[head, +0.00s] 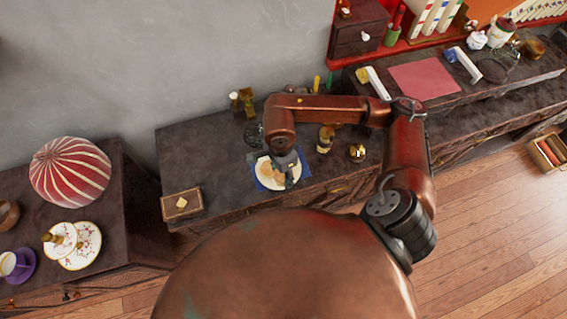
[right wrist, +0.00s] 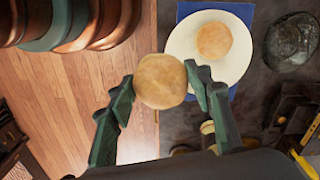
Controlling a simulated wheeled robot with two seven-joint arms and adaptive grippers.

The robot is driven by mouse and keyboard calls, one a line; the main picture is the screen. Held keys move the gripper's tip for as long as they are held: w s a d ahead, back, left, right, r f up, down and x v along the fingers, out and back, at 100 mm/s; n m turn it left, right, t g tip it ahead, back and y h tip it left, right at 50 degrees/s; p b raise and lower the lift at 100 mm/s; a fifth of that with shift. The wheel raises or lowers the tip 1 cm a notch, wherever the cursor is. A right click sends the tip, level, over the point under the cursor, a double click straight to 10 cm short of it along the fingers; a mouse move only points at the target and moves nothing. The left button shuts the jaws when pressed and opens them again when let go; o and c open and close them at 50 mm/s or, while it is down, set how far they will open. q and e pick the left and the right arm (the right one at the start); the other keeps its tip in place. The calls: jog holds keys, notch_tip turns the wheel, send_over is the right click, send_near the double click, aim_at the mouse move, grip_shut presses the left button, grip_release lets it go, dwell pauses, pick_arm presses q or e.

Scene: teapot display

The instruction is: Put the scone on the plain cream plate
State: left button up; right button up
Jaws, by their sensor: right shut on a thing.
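A plain cream plate (head: 293,183) lies on a blue cloth on the dark side table; it also shows in the right wrist view (right wrist: 180,42). One round golden scone (right wrist: 213,40) lies on the plate. My right gripper (right wrist: 160,76) is shut on another scone (right wrist: 160,82), which sits between its two fingers. In the head view my right gripper (head: 288,164) is over the plate and hides part of it. The held scone overlaps the plate's near rim in the wrist view; its height above it is hard to tell. My left gripper is not in view.
The blue cloth (head: 252,157) is under the plate. A brass pot (head: 356,152) and a jar (head: 325,139) stand to the right, a dark glass item (head: 253,134) behind, a wooden box (head: 182,204) to the left. Decorated plates (head: 83,246) are on the left table.

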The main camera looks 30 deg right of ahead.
jog(key=w+d+f, duration=0.5)
jog(key=w+f, duration=0.2)
jog(key=shift+d+b, duration=0.35)
jog(key=shift+d, duration=0.05)
jog(key=shift+w+d+f, duration=0.2)
jog(key=shift+f, duration=0.05)
jog(key=shift+w+d+f, duration=0.1)
jog(key=shift+f, duration=0.9)
jog(key=shift+w+d+f, duration=0.1)
jog(key=shift+f, duration=0.85)
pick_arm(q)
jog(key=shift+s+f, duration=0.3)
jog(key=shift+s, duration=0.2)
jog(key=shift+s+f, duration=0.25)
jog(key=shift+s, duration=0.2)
pick_arm(e)
jog(key=shift+f+b, duration=0.15)
jog(key=shift+b, duration=0.15)
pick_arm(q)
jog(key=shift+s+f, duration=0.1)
pick_arm(e)
jog(key=o, duration=1.2)
jog(key=shift+c, duration=0.2)
